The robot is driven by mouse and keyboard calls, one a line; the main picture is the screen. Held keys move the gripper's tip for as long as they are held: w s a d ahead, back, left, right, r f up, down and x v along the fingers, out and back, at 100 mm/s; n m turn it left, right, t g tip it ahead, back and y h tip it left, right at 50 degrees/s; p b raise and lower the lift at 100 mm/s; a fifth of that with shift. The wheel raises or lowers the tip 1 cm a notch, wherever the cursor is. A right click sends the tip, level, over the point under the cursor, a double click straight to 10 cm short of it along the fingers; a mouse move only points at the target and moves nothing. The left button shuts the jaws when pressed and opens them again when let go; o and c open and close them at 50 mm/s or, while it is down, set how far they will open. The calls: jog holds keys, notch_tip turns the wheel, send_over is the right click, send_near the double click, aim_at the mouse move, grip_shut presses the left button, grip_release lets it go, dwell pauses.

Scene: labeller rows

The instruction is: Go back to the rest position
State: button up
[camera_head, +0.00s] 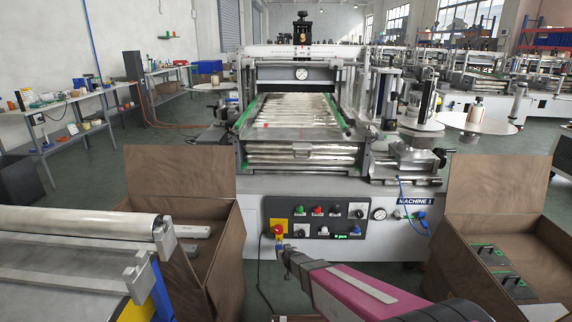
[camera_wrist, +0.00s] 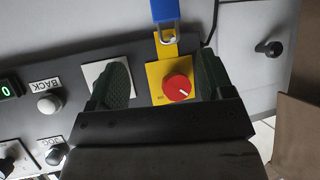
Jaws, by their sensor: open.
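My gripper (camera_wrist: 163,78) is open and empty. In the wrist view its two dark fingers stand apart in front of the machine's panel, with a red rotary knob (camera_wrist: 177,88) on a yellow plate (camera_wrist: 155,82) seen between them, nearer the right finger. Whether a finger touches the panel cannot be told. A blue padlock (camera_wrist: 166,10) hangs at a yellow hasp beside the plate. In the head view my gripper (camera_head: 283,250) is just below the red knob (camera_head: 278,229), at the left end of the control panel (camera_head: 338,231) of the machine marked MACHINE 1.
An open cardboard box (camera_head: 222,264) stands left of the panel, another (camera_head: 447,245) with dark plates stands right. A metal roller (camera_head: 80,222) is at the near left. A blue cable (camera_head: 405,200) hangs on the machine's front. Workbenches (camera_head: 75,102) line the left wall.

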jog(key=s+d+r+m+g+h, duration=0.1)
jog(key=s+d+r+g, duration=0.4)
jog(key=s+d+r, duration=0.5)
jog(key=s+d+r+m+g+h, duration=0.1)
jog(key=s+d+r+g, duration=0.5)
jog(key=s, duration=1)
jog(key=d+r, duration=0.3)
jog(key=r, duration=0.3)
jog(key=shift+d+r+m+h, duration=0.2)
jog(key=shift+d+m+h, duration=0.1)
jog(key=shift+d, duration=0.1)
